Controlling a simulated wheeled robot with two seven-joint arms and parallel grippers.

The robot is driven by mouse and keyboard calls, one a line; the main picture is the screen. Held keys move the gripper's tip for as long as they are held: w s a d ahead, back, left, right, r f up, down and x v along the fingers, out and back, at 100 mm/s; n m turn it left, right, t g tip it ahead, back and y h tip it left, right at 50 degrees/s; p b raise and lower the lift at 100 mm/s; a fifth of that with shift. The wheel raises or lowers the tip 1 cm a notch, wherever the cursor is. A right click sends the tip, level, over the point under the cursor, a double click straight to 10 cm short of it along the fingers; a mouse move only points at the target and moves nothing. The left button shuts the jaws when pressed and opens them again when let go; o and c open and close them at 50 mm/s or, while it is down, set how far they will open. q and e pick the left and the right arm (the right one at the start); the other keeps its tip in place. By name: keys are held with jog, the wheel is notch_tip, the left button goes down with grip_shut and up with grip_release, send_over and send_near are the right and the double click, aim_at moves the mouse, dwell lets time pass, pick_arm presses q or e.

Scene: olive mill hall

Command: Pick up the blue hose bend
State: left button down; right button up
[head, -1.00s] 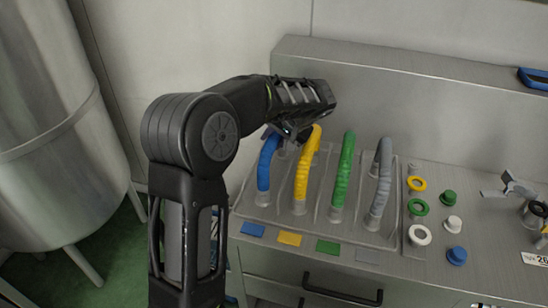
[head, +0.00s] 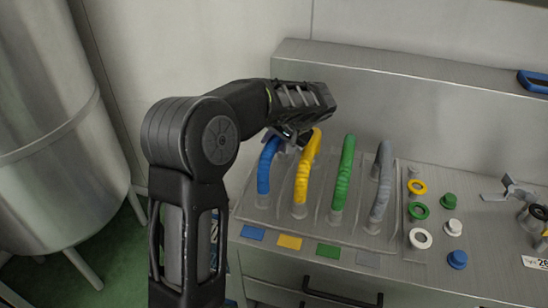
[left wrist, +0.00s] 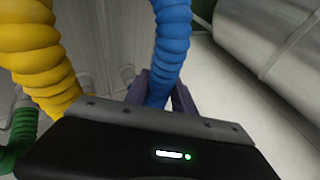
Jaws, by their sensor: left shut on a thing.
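The blue hose bend (head: 265,168) stands at the left end of a row of bends in a metal rack on the steel bench. My left gripper (head: 288,136) is over its upper end in the head view, and the arm hides part of that end. In the left wrist view the blue hose bend (left wrist: 172,42) runs down between the two fingers of my left gripper (left wrist: 160,92), which are shut on it. The lower end of the bend is at its rack place in the head view. My right gripper is not in view.
Yellow (head: 302,175), green (head: 343,175) and grey (head: 381,185) bends stand to the right in the rack (head: 325,232). The yellow bend (left wrist: 35,50) is close to the gripper. Rings and caps (head: 457,259) lie further right. A steel tank (head: 55,130) stands left.

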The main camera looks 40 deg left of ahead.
pick_arm(q)
jog(key=shift+r, duration=0.2)
notch_tip(320, 180, up, 10)
jog(key=shift+f+b, duration=0.1)
jog(key=shift+b, duration=0.45)
dwell(0.4)
